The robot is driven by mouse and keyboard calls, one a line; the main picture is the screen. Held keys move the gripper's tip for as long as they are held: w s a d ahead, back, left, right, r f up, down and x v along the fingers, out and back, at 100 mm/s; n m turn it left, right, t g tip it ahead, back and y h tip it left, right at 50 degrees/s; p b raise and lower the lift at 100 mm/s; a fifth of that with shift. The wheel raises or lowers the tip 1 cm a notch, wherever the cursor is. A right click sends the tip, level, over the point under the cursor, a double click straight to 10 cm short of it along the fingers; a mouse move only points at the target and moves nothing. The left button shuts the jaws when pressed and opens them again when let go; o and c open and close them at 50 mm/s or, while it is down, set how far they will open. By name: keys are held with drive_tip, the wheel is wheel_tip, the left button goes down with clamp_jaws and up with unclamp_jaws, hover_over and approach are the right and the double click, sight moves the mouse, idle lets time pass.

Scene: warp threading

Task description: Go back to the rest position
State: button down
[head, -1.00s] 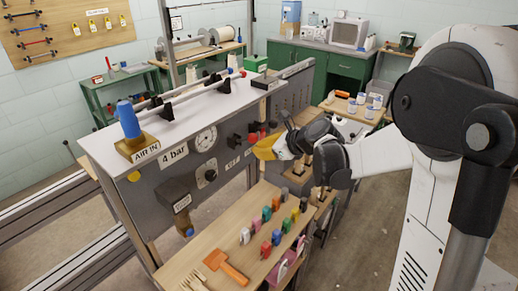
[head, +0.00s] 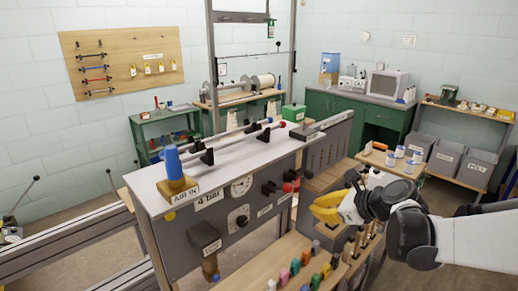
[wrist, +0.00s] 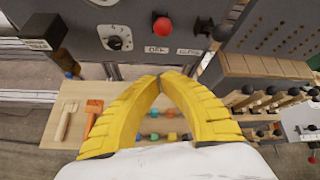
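My gripper (head: 318,208) has yellow ribbed fingers and is in front of the grey machine (head: 225,205), near its right end, above the wooden tool shelf. In the wrist view the two fingers of my gripper (wrist: 160,77) come together at their tips. Nothing shows held between them. My white and black arm reaches in from the right edge of the head view. The gripper appears apart from the machine and from the shelf.
The wooden shelf (wrist: 60,103) holds several coloured pegs, an orange tool (wrist: 95,112) and wooden tools. A red knob (wrist: 162,27) is on the machine front. Small cans (head: 390,158) stand on a bench at right. Grey bins (head: 445,157) stand behind it.

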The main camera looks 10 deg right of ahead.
drive_tip(key=s+a+n+g+h, duration=0.1)
drive_tip(key=s+a+n+h, duration=0.1)
drive_tip(key=s+n, duration=0.9)
drive_tip(key=s+a+f+n+g+h+b, duration=0.1)
drive_tip(key=s+a+n+h, duration=0.2)
drive_tip(key=s+n, duration=0.8)
drive_tip(key=n+h, duration=0.1)
drive_tip(key=n, duration=0.3)
drive_tip(key=shift+s+f, duration=0.15)
drive_tip(key=shift+s, duration=0.25)
